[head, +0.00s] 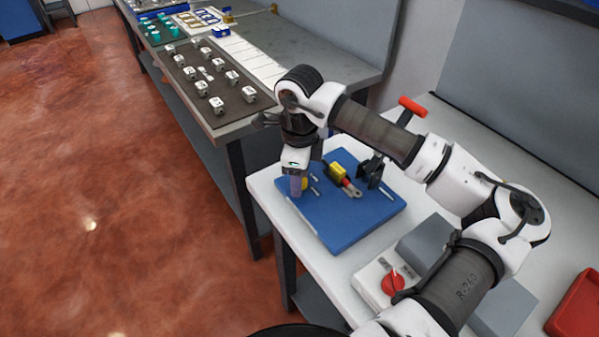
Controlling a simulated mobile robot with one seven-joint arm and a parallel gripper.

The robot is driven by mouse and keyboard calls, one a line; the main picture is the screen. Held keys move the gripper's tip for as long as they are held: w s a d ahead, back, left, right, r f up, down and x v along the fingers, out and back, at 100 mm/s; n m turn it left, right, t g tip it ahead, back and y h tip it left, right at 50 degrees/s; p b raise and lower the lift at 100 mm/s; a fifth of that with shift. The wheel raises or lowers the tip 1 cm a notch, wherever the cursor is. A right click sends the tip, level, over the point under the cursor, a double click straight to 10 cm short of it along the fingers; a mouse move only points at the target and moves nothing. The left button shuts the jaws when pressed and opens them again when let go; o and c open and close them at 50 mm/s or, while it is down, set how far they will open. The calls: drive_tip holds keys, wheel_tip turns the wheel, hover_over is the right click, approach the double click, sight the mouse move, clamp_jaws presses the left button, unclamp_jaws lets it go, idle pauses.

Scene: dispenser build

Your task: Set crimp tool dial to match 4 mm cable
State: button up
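A black tool (370,174) with a long lever and red handle (412,106) stands at the back right of the blue mat (343,232); it looks like the crimp tool. A red knob (392,284) sits on a white box (374,281) at the table's front, with small dark markings too small to read. I cannot tell whether this knob is the crimp tool dial. My gripper (296,187) points down over the left part of the mat, away from the knob. Its fingers are small and seen edge-on, so their opening is unclear. A yellow bit shows beside them.
A yellow block (337,173) and a lug with a red band (351,189) lie on the mat, with small pins nearby. Grey blocks (425,243) stand beside the white box. A red tray (577,305) is at right. A bench (240,130) with several small parts stands behind.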

drive_tip(key=c, duration=0.9)
drive_tip(key=shift+c, duration=0.2)
drive_tip(key=shift+f+m+b, duration=0.1)
drive_tip(key=shift+m+b, duration=0.2)
drive_tip(key=shift+b, duration=0.25)
drive_tip(key=m+b, duration=0.1)
drive_tip(key=b, duration=0.2)
drive_tip(key=shift+f+m, duration=0.15)
drive_tip(key=shift+m, duration=0.25)
drive_tip(key=m+b, duration=0.2)
drive_tip(key=b, duration=0.1)
drive_tip(key=shift+m, duration=0.4)
drive_tip(key=m+b, duration=0.3)
drive_tip(key=shift+b, duration=0.3)
drive_tip(key=shift+r+m+b, duration=0.25)
drive_tip(key=shift+m+b, duration=0.8)
drive_tip(key=shift+m, duration=0.65)
